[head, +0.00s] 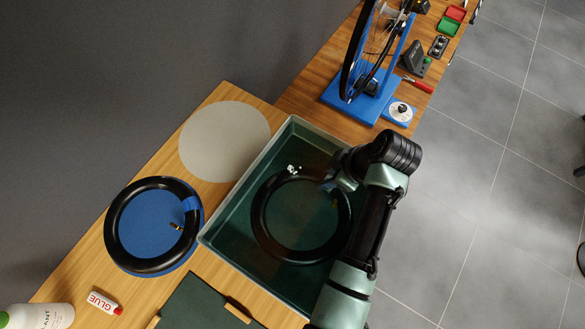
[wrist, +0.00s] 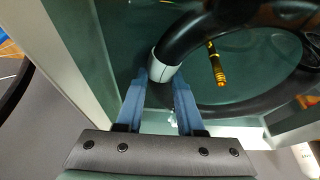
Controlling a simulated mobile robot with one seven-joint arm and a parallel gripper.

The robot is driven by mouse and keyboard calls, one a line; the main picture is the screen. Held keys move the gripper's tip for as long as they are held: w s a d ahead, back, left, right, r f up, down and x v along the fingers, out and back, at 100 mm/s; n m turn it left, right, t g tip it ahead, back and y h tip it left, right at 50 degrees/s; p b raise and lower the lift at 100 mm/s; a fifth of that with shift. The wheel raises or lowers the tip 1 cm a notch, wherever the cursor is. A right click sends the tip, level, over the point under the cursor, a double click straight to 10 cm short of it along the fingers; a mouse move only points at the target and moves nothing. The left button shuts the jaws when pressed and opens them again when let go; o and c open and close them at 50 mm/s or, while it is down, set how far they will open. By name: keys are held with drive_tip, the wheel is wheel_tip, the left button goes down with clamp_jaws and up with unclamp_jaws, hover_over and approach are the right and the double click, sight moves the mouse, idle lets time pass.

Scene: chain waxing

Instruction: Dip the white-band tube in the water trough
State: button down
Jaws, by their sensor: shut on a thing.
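The white-band tube (head: 258,238), a black ring with a brass valve (wrist: 216,65), lies level inside the green water trough (head: 222,231). I cannot tell how deep it sits in the water. My gripper (head: 329,186) reaches in over the trough's right side. In the wrist view its blue fingers (wrist: 158,92) are shut on the tube at the white band (wrist: 163,68). The band is hidden in the head view. A small white patch like bubbles (head: 292,169) shows at the tube's upper left edge.
Left of the trough, a tube with a blue band (head: 111,232) lies on a round blue mat (head: 150,222). A grey disc (head: 225,142), glue (head: 103,301) and a dark green board (head: 205,305) surround the trough. A blue wheel stand (head: 362,103) stands at the back.

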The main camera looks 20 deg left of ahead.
idle(0.3)
wheel_tip(320, 180, up, 13)
drive_tip(key=p, duration=1.1)
drive_tip(key=shift+p, duration=0.4)
